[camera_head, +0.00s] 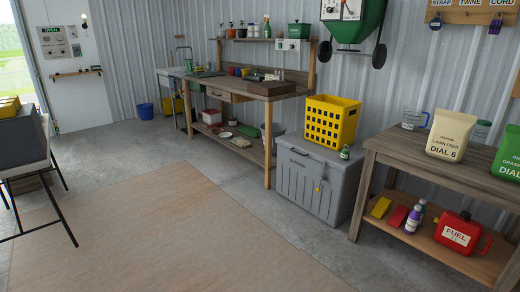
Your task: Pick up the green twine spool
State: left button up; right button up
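I cannot clearly make out a green twine spool. A small dark green item with a pale band (345,153) stands on the front right of the grey chest's lid (318,148), but it is too small to tell whether it is a spool or a bottle. A wooden rack (468,16) on the wall at top right carries the labels STRAP, TWINE and CORD. Small items hang under STRAP (436,21) and CORD (495,23); I see none under TWINE. Neither of my grippers is in view.
A yellow crate (331,121) sits on the chest. A wooden bench (385,147) at right holds bags and a jug, with a red fuel can (461,232) below. A workbench (267,90) stands at the back, a grey box on legs (22,143) at left. The middle floor is clear.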

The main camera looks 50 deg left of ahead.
aim_at(346, 154)
jog(key=u, duration=0.85)
jog(key=i, duration=0.15)
jog(key=j+u, duration=0.05)
